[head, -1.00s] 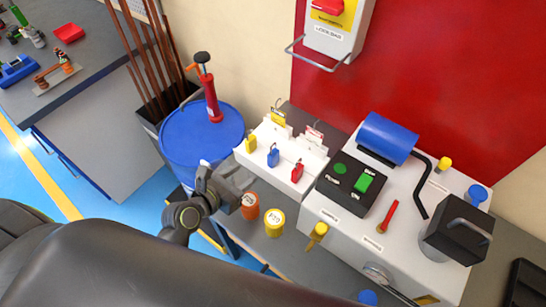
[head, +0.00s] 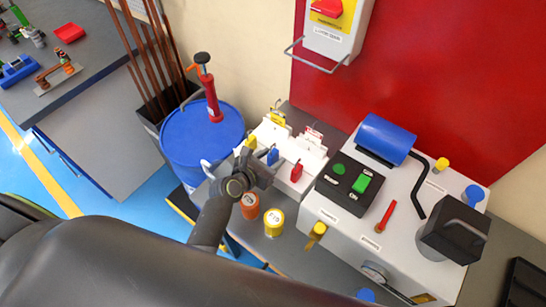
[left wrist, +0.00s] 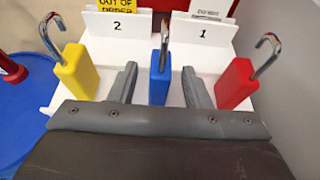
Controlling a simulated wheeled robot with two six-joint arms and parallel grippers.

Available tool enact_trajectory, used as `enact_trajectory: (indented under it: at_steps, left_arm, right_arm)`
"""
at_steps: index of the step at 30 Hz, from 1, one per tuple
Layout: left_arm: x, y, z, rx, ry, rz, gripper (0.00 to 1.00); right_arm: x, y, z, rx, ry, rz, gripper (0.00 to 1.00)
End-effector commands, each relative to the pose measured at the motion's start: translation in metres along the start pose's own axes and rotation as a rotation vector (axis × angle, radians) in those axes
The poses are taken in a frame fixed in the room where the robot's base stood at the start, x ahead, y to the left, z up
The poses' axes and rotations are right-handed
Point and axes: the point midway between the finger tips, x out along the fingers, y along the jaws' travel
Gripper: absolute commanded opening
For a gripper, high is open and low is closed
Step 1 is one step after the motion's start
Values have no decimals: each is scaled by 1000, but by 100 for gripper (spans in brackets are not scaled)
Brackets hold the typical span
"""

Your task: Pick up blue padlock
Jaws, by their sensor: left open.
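The blue padlock (head: 272,156) stands upright on the white stepped rack (head: 308,148), between a yellow and a red padlock. In the left wrist view the blue padlock (left wrist: 160,78) sits between my two open fingers, its shackle pointing up. My left gripper (head: 266,169) is at the front edge of the rack; in the left wrist view (left wrist: 160,88) its fingers are on either side of the blue padlock, with gaps on both sides. The lower part of the padlock is hidden by the gripper. My right gripper is not in view.
The yellow padlock (left wrist: 76,72) is just left of my fingers and the red padlock (left wrist: 237,84) just right. A blue drum (head: 190,150) is left of the rack. Orange (head: 250,206) and yellow (head: 274,222) cans stand in front. The white bending machine (head: 340,228) is at right.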

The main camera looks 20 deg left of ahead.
Motion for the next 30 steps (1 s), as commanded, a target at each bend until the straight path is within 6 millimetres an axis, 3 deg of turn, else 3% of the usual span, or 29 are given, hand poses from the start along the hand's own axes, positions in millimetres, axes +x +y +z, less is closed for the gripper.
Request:
enact_trajectory:
  at_steps: [4,12,22,30]
  left_arm:
    - [12,0,0,1,0,-1,44]
    - [14,0,0,1,0,0,44]
    - [14,0,0,1,0,0,2]
    - [13,1,1,1,-1,1,0]
  right_arm:
    - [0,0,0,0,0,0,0]
    - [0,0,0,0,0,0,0]
    - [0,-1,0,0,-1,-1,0]
    - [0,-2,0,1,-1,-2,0]
